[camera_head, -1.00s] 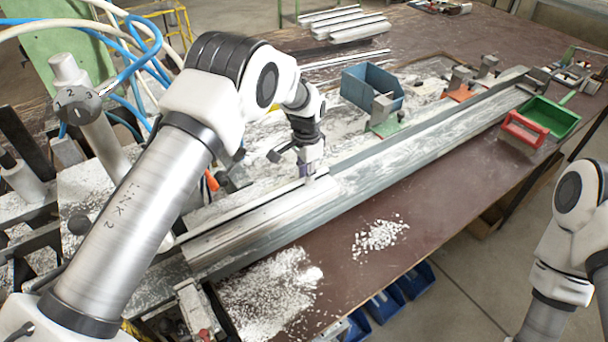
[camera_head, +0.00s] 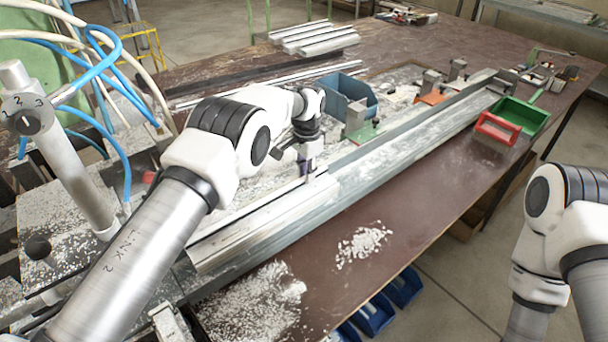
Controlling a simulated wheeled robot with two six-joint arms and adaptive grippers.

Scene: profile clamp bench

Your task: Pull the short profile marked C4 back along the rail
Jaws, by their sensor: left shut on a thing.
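A short pale profile (camera_head: 250,228) lies along the rail (camera_head: 400,145), at its near left part. My left gripper (camera_head: 308,174) points down at the profile's far right end and is shut on it. The fingertips are small and partly hidden in the picture. I cannot read a C4 mark on the profile. My left arm covers part of the bench to the left of the profile. My right arm shows at the right edge, but its gripper is out of view.
Pale chips (camera_head: 362,246) lie in front of the rail. A blue bin (camera_head: 346,92) and a green clamp base (camera_head: 362,131) stand behind it. Several profiles (camera_head: 314,38) lie at the back.

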